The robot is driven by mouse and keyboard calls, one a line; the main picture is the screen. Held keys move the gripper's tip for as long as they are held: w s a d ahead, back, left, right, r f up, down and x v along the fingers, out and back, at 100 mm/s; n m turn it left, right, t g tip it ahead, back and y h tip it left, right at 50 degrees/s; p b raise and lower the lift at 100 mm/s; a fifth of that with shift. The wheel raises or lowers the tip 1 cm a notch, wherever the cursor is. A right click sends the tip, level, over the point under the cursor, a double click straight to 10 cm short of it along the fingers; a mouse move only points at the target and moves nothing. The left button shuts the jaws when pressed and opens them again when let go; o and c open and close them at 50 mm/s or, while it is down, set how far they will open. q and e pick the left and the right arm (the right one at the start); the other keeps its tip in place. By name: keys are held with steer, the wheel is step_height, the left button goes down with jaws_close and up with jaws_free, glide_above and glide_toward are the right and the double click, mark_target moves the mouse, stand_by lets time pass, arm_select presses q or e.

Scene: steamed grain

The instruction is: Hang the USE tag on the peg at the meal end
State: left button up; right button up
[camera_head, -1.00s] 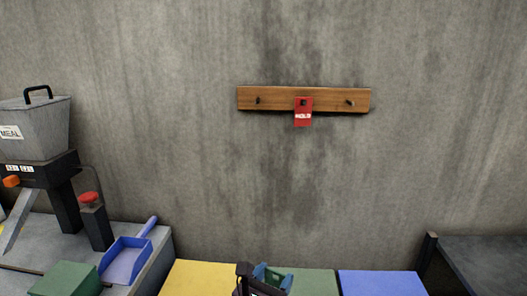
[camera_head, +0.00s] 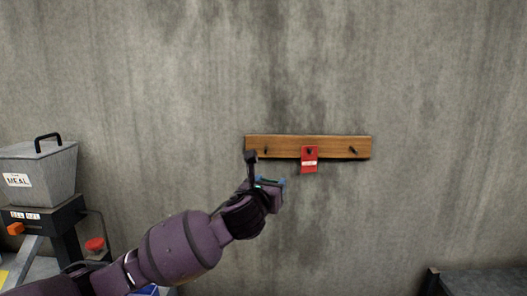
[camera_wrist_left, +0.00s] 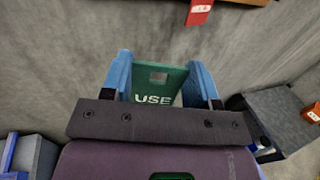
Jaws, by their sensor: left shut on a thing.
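My left gripper (camera_head: 269,182) is raised in front of the wall, below the left part of the wooden peg board (camera_head: 284,147). In the left wrist view its blue fingers are shut on the green USE tag (camera_wrist_left: 172,88). The tag has a square hole near its far edge and white lettering. In the head view the gripper hides the tag. The board's left peg (camera_head: 266,151), on the side of the grey MEAL hopper (camera_head: 38,172), is bare and just above the gripper. A red tag (camera_head: 309,162) hangs on the middle peg. The right peg (camera_head: 353,150) is bare. My right gripper is out of view.
The hopper's machine stands at the left, with a red button (camera_head: 95,244) beside it. A dark table (camera_head: 475,281) is at the lower right. The concrete wall around the board is clear.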

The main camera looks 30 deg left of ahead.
arm_select(q)
glide_toward(268, 145)
steer(key=s+d, duration=0.3)
steer(key=d, duration=0.1)
steer(key=shift+y, duration=0.3)
steer(key=shift+s+a+p+x, duration=0.15)
steer(key=shift+a+x, duration=0.25)
steer(key=shift+x, duration=1.35)
steer(key=shift+s+a+p+x, duration=0.1)
steer(key=shift+a+x, duration=0.3)
steer(key=shift+x, duration=1.35)
steer(key=shift+s+a+p+x, duration=0.15)
steer(key=shift+a+x, duration=0.3)
steer(key=shift+x, duration=1.25)
steer(key=shift+w+f, duration=0.1)
steer(key=o, duration=1)
steer(key=b+v, duration=0.2)
steer(key=v, duration=0.9)
